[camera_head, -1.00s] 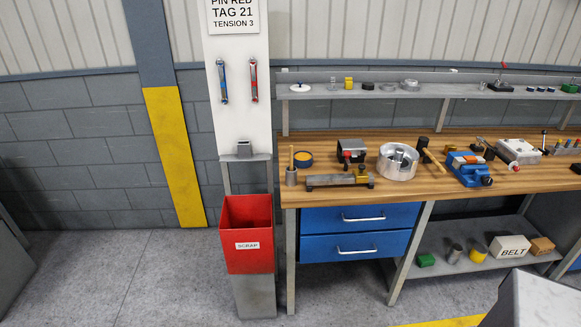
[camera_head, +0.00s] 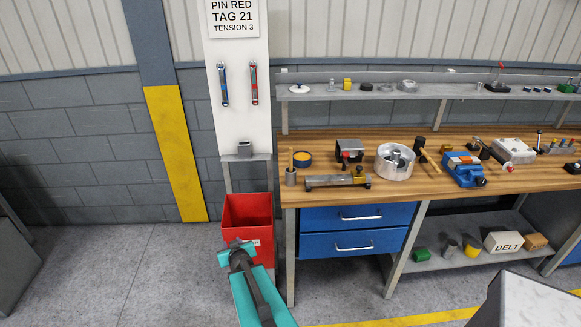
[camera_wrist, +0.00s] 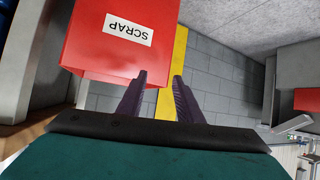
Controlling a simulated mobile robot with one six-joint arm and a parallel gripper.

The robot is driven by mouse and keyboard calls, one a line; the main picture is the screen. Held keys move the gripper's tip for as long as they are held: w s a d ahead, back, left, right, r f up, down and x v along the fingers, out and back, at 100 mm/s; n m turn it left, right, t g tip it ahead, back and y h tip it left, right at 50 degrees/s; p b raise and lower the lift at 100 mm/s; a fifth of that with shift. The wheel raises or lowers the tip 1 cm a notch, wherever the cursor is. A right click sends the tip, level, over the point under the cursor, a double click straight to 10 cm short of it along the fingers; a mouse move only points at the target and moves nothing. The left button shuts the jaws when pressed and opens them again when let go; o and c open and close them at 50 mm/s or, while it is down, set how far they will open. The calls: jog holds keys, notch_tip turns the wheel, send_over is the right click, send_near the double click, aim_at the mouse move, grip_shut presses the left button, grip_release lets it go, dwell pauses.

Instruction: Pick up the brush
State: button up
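A light wooden handle (camera_head: 291,158), which may be the brush, stands upright in a small grey cup (camera_head: 291,177) at the left end of the workbench. Its lower part is hidden in the cup, so I cannot tell for sure that it is the brush. My gripper (camera_wrist: 160,78) is open and empty in the wrist view, its two dark fingers apart. In the head view my teal arm reaches up from the bottom, in front of the red scrap bin, lower than the cup and to its left. The brush does not show in the wrist view.
The red scrap bin (camera_head: 234,215) stands left of the bench (camera_head: 430,190); it also fills the upper left of the wrist view (camera_wrist: 95,45).

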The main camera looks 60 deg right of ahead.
jog(key=s+d+r+t+h+p, duration=0.1)
jog(key=s+d+r+t, duration=0.1)
jog(key=d+r, duration=0.55)
jog(key=s+d+r+t+h+p, duration=0.1)
jog(key=s+d+r+t+p, duration=0.2)
jog(key=r, duration=0.7)
jog(key=m+h+p, duration=0.1)
jog(key=h, duration=0.2)
send_near(290, 162)
jog(key=r, duration=0.1)
jog(key=shift+w+d, duration=0.1)
jog(key=shift+d, duration=0.2)
jog(key=shift+w+d+f+y+b, duration=0.25)
jog(key=shift+w+y+b, duration=0.1)
jog(key=shift+b, duration=0.85)
jog(key=b+x, duration=0.2)
jog(key=b, duration=0.4)
jog(key=shift+w+d+b, duration=0.2)
jog(key=shift+b, duration=0.6)
jog(key=w+d+b, duration=0.1)
jog(key=b, duration=0.2)
jog(key=shift+w, duration=0.1)
jog(key=shift+w+d+r+b, duration=0.1)
jog(key=shift+w+d+b, duration=0.2)
jog(key=shift+b, duration=0.95)
